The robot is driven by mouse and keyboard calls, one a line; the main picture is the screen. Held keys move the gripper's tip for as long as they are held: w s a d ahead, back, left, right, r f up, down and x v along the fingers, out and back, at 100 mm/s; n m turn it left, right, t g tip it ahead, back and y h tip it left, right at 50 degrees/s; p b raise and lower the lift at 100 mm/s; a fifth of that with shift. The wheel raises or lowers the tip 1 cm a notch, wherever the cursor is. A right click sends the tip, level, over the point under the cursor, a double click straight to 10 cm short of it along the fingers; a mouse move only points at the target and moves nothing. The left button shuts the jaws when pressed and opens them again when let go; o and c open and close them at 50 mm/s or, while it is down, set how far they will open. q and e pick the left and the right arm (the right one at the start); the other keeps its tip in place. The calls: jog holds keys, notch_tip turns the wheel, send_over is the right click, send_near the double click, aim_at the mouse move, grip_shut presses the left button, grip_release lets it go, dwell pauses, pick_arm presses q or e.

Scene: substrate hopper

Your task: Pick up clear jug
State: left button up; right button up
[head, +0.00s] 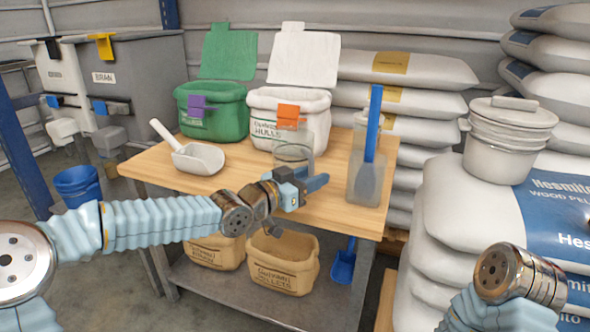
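The clear jug (293,154) is a see-through, round vessel standing upright on the wooden tabletop (235,180), in front of the white bin. My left gripper (316,182) is at the near side of the jug, with its blue fingers pointing right and overlapping the jug's lower part in the picture. The gripper body hides the jug's base. I cannot tell whether the fingers are apart, around the jug or touching it. My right arm shows at the lower right, but its gripper is not in view.
A white scoop (198,158) lies at the table's left. A green bin (212,112) and a white bin (300,105) stand open behind the jug. A clear container (367,185) with a blue-handled tool stands right. Stacked sacks (450,225) and a lidded bucket (505,140) flank the right side.

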pick_arm(q)
grip_shut()
dwell(0.3)
